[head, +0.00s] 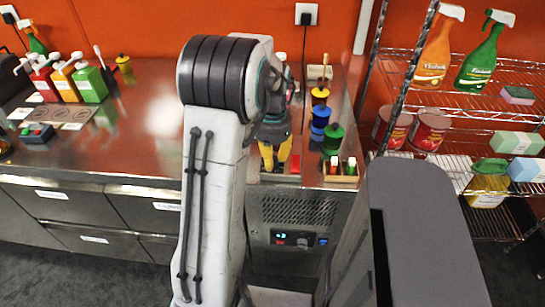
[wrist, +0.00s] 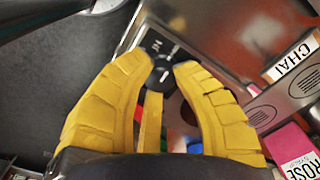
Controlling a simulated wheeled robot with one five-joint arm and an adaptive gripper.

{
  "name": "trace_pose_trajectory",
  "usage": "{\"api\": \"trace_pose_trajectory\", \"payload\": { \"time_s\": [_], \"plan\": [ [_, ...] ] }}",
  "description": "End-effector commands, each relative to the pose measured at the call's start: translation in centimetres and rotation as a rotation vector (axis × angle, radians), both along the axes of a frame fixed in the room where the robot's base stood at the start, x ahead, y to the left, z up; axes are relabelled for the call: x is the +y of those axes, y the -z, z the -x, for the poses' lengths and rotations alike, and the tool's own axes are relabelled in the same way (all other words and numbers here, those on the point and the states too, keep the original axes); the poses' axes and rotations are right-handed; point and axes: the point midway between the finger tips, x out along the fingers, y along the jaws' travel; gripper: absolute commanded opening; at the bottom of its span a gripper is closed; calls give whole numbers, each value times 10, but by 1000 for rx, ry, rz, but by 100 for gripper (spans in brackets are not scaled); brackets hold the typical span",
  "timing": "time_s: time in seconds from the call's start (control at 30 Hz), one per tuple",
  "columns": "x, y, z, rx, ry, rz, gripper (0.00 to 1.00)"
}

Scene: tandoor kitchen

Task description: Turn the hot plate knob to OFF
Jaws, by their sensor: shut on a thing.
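The hot plate knob (wrist: 163,74) is a small black dial with a white mark on it. In the wrist view it sits between the tips of my yellow gripper (wrist: 160,67), which is shut on it. A black label plate (wrist: 158,45) with white lettering lies just past the knob on a steel surface; the lettering is too blurred to read surely. In the head view my gripper (head: 275,157) points down at the counter's front edge, and my arm hides part of the counter. I cannot make out the knob there.
Colored bottles (head: 320,118) and a small wooden tray (head: 341,178) stand just right of my gripper. A wire shelf (head: 470,130) with spray bottles and cans is farther right. Sauce pumps (head: 67,80) stand at the left. A pink box (wrist: 298,152) shows in the wrist view.

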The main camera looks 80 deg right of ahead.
Motion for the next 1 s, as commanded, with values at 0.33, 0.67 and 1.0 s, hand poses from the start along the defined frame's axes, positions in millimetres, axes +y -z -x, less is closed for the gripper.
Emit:
{"api": "trace_pose_trajectory", "payload": {
  "time_s": [0.33,0.67,1.0],
  "plan": [
    [2,3,0,0,72,-9,0],
    [2,3,0,0,76,-9,0],
    [1,1,0,0,75,-4,50]
  ]
}}
